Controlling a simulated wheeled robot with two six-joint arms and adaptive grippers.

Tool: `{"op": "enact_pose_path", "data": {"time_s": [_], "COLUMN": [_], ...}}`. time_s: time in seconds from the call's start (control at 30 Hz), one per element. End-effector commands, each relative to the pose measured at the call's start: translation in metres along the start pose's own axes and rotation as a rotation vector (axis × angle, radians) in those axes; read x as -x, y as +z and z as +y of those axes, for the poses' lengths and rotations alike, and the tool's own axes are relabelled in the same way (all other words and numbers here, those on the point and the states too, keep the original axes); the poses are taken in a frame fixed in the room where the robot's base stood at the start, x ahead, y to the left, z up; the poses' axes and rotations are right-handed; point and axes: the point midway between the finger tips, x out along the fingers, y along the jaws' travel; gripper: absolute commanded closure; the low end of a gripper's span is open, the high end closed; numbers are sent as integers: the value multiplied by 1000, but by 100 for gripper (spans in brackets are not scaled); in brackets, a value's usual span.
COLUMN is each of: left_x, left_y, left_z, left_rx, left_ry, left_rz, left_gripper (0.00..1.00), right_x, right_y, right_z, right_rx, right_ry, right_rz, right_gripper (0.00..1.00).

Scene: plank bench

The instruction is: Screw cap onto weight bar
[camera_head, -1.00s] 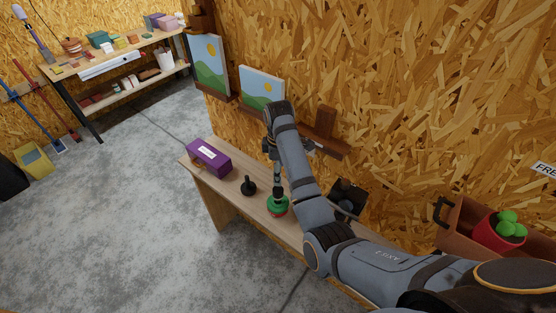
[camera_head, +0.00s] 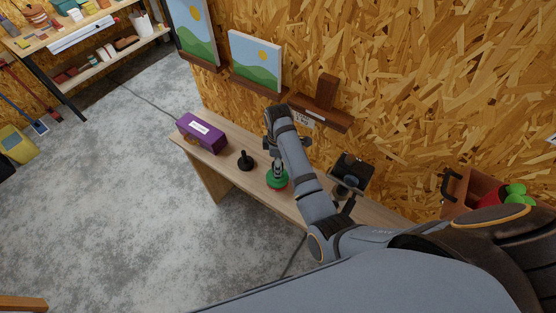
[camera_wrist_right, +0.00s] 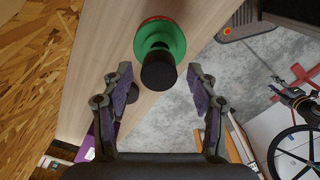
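A green and red weight disc (camera_head: 277,180) lies on the plank bench. In the right wrist view, the green disc (camera_wrist_right: 160,38) has a black cylindrical end (camera_wrist_right: 158,71) pointing toward the camera. My right gripper (camera_head: 278,163) is above the disc in the head view. In the wrist view its fingers (camera_wrist_right: 160,76) are open, one on each side of the black end, with gaps visible. A black piece with a wide base and upright stem (camera_head: 246,161) stands on the bench left of the disc; I cannot tell whether it is the cap. My left gripper is out of view.
A purple box (camera_head: 202,133) stands at the bench's left end. A black open box (camera_head: 352,168) is near the wall, right of my forearm. A brown toolbox (camera_head: 462,190) is farther right. Wall shelves with pictures (camera_head: 255,61) hang behind the bench (camera_head: 222,160).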

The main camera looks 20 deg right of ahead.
Motion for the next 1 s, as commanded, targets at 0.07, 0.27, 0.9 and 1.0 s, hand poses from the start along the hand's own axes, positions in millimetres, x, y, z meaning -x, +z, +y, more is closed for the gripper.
{"op": "enact_pose_path", "data": {"time_s": [0.07, 0.27, 0.9, 1.0], "left_x": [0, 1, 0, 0], "left_y": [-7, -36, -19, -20], "left_z": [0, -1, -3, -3], "left_rx": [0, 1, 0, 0], "left_ry": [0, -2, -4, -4], "left_rz": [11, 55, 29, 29], "left_gripper": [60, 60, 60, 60], "right_x": [0, 0, 0, 0], "right_y": [0, 0, 0, 0], "right_z": [0, 0, 0, 0], "right_rx": [0, 0, -282, -412], "right_ry": [0, 0, 1, 1], "right_rz": [0, 0, -1, -1], "right_gripper": [56, 84, 99, 99]}}
